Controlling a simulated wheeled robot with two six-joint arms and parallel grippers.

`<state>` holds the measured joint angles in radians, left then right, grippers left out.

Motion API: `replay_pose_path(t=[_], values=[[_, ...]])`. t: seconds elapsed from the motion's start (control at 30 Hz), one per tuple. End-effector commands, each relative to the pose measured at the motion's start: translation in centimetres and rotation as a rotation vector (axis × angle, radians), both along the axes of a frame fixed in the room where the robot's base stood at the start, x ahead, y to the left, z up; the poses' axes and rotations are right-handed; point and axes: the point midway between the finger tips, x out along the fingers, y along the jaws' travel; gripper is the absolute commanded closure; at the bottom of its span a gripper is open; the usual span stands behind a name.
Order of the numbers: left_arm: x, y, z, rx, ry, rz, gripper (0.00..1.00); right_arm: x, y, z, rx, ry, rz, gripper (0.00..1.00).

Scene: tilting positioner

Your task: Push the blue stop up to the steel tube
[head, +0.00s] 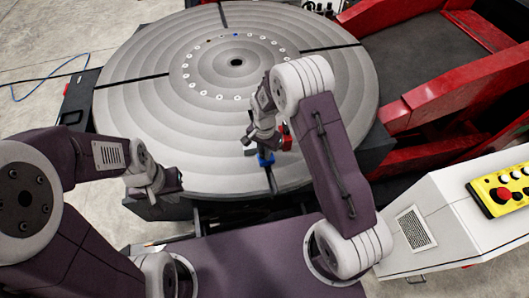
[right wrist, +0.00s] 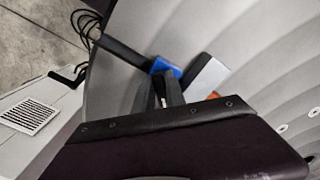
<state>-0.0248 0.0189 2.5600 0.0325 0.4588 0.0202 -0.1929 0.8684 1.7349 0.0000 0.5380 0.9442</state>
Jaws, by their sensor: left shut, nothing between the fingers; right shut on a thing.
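The blue stop (head: 265,160) sits on the round grey turntable (head: 150,115), at the dark radial slot near the front rim. A light grey piece (right wrist: 207,73), which looks like the steel tube, lies just inward of the stop. They look very close; I cannot tell if they touch. In the head view my right gripper and arm largely hide the tube. My right gripper (head: 257,146) is shut on the blue stop. My left gripper (head: 176,181) is shut and empty by the turntable's left front rim.
A red part (head: 287,138) stands right of my right gripper; an orange bit (right wrist: 213,95) shows beside the tube. Small pale discs ring the turntable's hub (head: 236,63). Red frames (head: 440,120) and a white console (head: 440,215) with a yellow button box stand right.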

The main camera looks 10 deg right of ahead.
Motion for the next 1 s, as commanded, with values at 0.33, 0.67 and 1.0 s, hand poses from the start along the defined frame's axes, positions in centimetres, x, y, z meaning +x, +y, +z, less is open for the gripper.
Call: replay_pose_path(t=[0.33,0.67,1.0], values=[[0.00,0.00,0.13,0.000,0.000,0.000,1.00,0.02,0.01,0.03,0.001,-0.001,-0.031,1.00],[0.00,0.00,0.25,0.000,0.000,0.000,1.00,0.00,0.01,0.02,0.000,0.000,-0.059,1.00],[0.00,0.00,0.39,0.000,0.000,0.000,1.00,-0.02,0.02,0.08,0.000,0.000,-0.075,1.00]])
